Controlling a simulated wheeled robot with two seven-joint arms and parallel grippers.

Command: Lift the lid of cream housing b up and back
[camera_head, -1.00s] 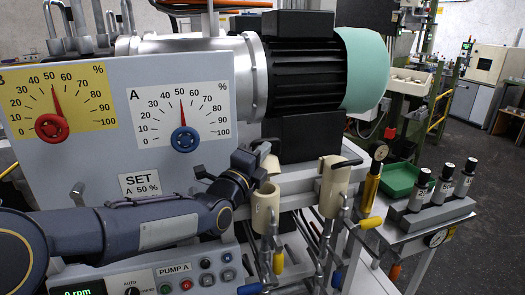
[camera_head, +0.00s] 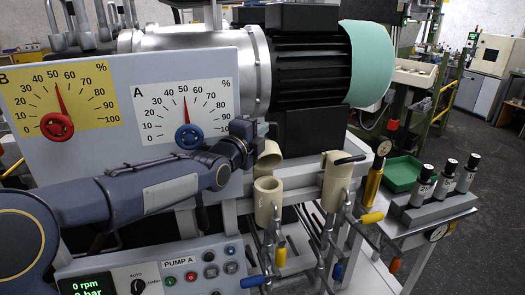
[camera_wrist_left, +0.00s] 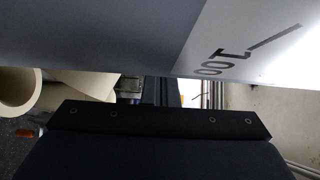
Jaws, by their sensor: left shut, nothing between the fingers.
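Two cream housings stand on the pipework in the head view; no letters are readable on them. The left cream housing (camera_head: 267,200) has an open round top, with its cream lid (camera_head: 268,154) tilted up and back behind the opening. The right cream housing (camera_head: 336,181) has a black handle (camera_head: 349,159) across its top. My left gripper (camera_head: 254,131) is shut and empty, just above and left of the raised lid, near the gauge panel's right edge. The left wrist view shows cream parts (camera_wrist_left: 86,82) at the left, apart from the gripper. My right gripper is not in view.
The gauge panel (camera_head: 95,140) stands close behind my left arm. The black motor (camera_head: 308,70) is behind the housings. Coloured valve levers, such as a yellow one (camera_head: 372,217), stick out below. A green tray (camera_head: 402,172) sits at the right.

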